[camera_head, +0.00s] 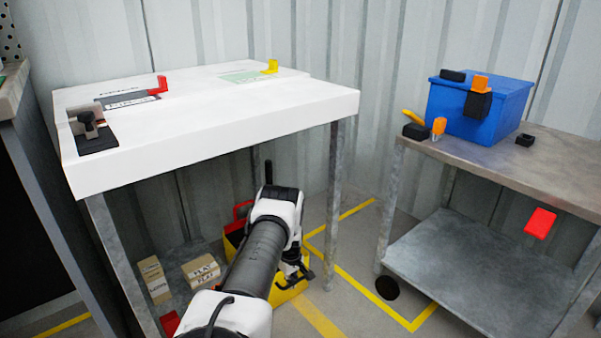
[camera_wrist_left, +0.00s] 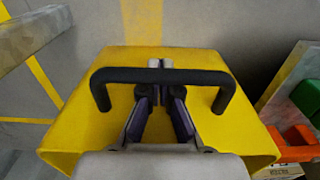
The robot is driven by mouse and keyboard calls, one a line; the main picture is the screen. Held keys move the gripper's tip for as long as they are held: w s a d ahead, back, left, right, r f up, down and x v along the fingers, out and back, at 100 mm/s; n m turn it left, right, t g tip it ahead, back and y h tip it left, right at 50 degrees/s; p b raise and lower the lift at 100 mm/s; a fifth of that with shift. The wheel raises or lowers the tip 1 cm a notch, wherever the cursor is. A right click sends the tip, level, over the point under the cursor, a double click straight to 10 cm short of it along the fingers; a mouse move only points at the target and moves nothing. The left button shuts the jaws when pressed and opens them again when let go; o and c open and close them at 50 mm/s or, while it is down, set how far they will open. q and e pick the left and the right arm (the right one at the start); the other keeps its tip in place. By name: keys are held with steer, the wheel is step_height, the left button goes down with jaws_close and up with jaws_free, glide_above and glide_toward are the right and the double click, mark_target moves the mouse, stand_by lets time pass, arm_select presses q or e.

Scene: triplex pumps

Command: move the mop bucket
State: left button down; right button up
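The mop bucket is yellow and stands on the floor under the white table; part of it shows in the head view (camera_head: 284,297) behind my left arm. In the left wrist view the yellow bucket (camera_wrist_left: 85,130) fills the middle, with a black bar handle (camera_wrist_left: 205,77) across it. My left gripper (camera_wrist_left: 160,92) is at the middle of this handle, its two dark fingers close together and angled inward. The bar crosses at the fingertips, so their grip is unclear. In the head view the left gripper (camera_head: 294,272) is over the bucket. My right gripper is not in view.
The white table (camera_head: 230,120) stands above the bucket, its legs close by. Cardboard boxes (camera_head: 201,270) lie on its lower shelf. A metal table (camera_head: 500,165) with a blue bin (camera_head: 450,108) is at right. Yellow floor lines and free floor lie between the tables.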

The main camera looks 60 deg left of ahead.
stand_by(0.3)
arm_select(q)
step_height(320, 180, up, 8)
steer(key=shift+f, duration=0.25)
stand_by(0.5)
